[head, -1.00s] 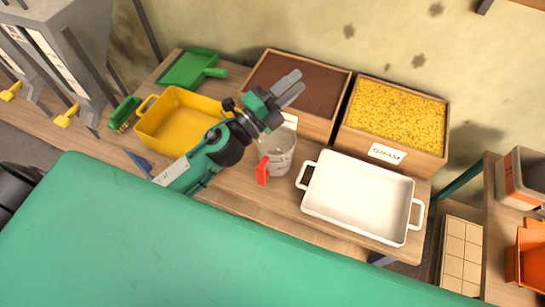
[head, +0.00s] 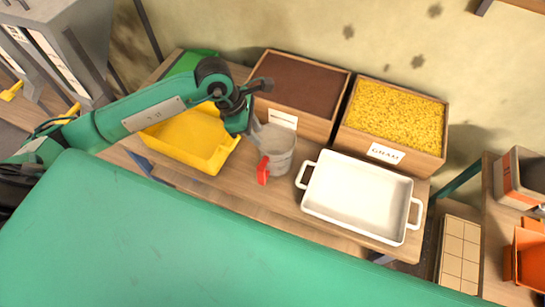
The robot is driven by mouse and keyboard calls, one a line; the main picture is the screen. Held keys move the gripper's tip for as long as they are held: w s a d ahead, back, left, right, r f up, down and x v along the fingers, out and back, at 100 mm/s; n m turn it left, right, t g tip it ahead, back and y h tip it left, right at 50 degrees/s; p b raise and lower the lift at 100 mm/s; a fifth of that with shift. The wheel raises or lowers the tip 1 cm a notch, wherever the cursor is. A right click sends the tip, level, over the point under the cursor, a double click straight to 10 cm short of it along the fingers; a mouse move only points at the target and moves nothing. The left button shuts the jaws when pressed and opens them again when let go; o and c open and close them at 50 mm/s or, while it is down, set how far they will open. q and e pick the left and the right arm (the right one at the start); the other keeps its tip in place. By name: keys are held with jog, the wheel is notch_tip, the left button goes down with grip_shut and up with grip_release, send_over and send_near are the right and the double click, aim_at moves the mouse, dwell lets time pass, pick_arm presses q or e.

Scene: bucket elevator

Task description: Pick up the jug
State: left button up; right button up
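The jug (head: 280,148) is a grey, see-through cup with a red handle (head: 263,170) on its front left side. It stands upright on the wooden table, in front of the brown-filled box. My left gripper (head: 256,132) points down at the jug's upper left rim, with a grey finger close beside it. I cannot tell whether it touches the jug. The fingers overlap and are partly hidden by the hand, so their opening does not show. My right gripper is out of view.
A yellow tray (head: 222,158) lies left of the jug, partly under my arm. A white two-handled tray (head: 358,197) stands to the right. Behind are a box of brown material (head: 298,84) and a box of yellow grain (head: 396,115). A green scoop (head: 190,61) is partly hidden.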

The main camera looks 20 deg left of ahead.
pick_arm(q)
jog(key=p, duration=0.3)
send_near(274, 162)
jog(key=shift+w+d+f, duration=0.5)
jog(key=shift+d+f, duration=0.5)
jog(key=shift+f, duration=0.15)
jog(key=p+x, duration=0.3)
jog(key=x, duration=0.1)
jog(key=shift+s, duration=0.15)
jog(key=shift+d+f, duration=0.1)
jog(key=shift+f, duration=0.2)
grip_shut()
jog(key=shift+s+f, duration=0.1)
